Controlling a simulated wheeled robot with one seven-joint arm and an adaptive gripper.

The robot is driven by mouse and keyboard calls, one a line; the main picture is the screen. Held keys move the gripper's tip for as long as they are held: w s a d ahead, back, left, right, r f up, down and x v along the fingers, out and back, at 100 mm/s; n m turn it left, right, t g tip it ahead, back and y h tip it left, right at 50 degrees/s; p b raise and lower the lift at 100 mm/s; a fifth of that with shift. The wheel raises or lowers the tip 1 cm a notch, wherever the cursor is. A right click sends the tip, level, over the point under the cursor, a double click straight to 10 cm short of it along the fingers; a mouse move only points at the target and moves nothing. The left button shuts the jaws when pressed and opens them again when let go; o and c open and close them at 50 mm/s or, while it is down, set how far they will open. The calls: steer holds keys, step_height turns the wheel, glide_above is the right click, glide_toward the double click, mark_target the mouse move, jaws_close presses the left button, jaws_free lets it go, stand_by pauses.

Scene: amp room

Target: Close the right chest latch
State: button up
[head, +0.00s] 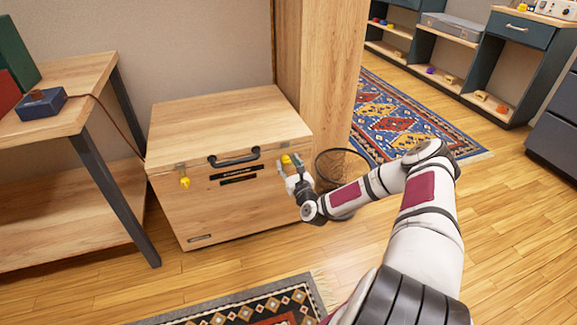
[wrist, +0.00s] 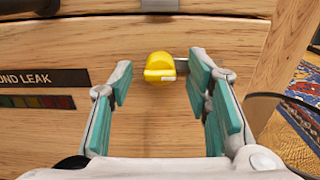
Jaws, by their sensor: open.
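The wooden chest (head: 229,208) stands on the floor with its lid down. Its right latch is a yellow piece (head: 286,159) on the upper right of the front face. In the wrist view the yellow latch (wrist: 160,68) sits below a metal plate at the lid edge, with a thin metal bar to its right. The left latch (head: 184,182) is a similar yellow piece. My gripper (head: 291,175) is at the right of the chest front. In the wrist view my gripper (wrist: 158,88) is open, its teal pads on either side of the yellow latch with nothing between them touching.
A black handle (head: 234,159) is at the lid's front edge. A wire basket (head: 342,172) stands close right of the chest, beside a wooden post (head: 331,70). A wooden table (head: 62,120) is at the left. A patterned rug (head: 262,305) lies in front; floor between is clear.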

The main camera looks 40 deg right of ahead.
jaws_close()
steer(key=shift+n, duration=0.3)
steer(key=n+b, duration=0.1)
steer(key=n, duration=0.2)
steer(key=shift+f+n, duration=0.1)
steer(key=shift+n, duration=0.2)
steer(key=n+b, duration=0.1)
steer(key=n, duration=0.3)
steer(key=shift+n, duration=0.3)
steer(key=n, duration=0.5)
steer(key=shift+n+b, duration=0.35)
steer(key=shift+n, duration=1.65)
steer(key=shift+s, duration=0.1)
